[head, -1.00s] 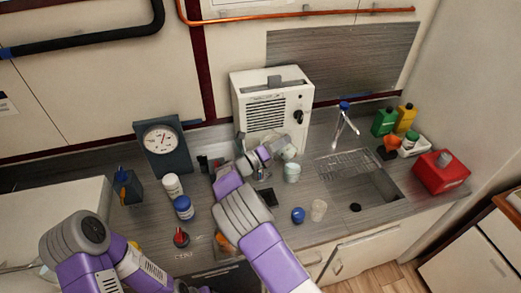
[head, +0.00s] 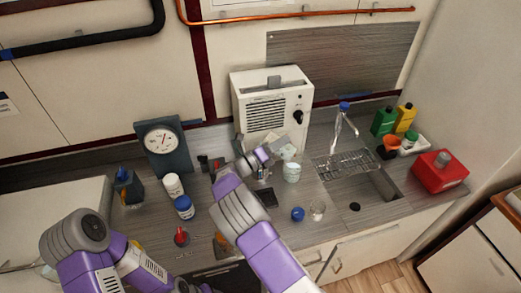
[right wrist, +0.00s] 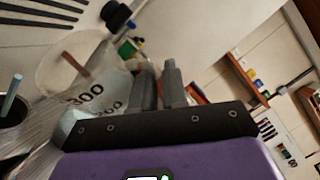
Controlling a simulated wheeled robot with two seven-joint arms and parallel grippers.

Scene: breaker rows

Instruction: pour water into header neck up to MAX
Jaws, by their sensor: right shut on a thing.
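My right gripper (head: 264,154) is shut on a clear jug (head: 286,153), held in front of the white vented box. In the right wrist view the jug (right wrist: 92,98) shows printed marks, "300" among them, and lies beside the two fingers (right wrist: 158,88). It looks tilted. The water level in it cannot be made out. A dark round opening (right wrist: 12,112) with a teal stick in it shows at that view's left edge. I cannot tell whether it is the header neck. No MAX mark is readable. My left gripper is out of view; only its arm shows at lower left.
The white box (head: 272,105) stands behind the jug. A pale cup (head: 291,172) is close to the jug. A blue cap (head: 298,214) and clear cup (head: 318,209) stand near the front edge. A sink (head: 365,190) and red can (head: 440,172) are at right; white and blue bottles (head: 184,207) at left.

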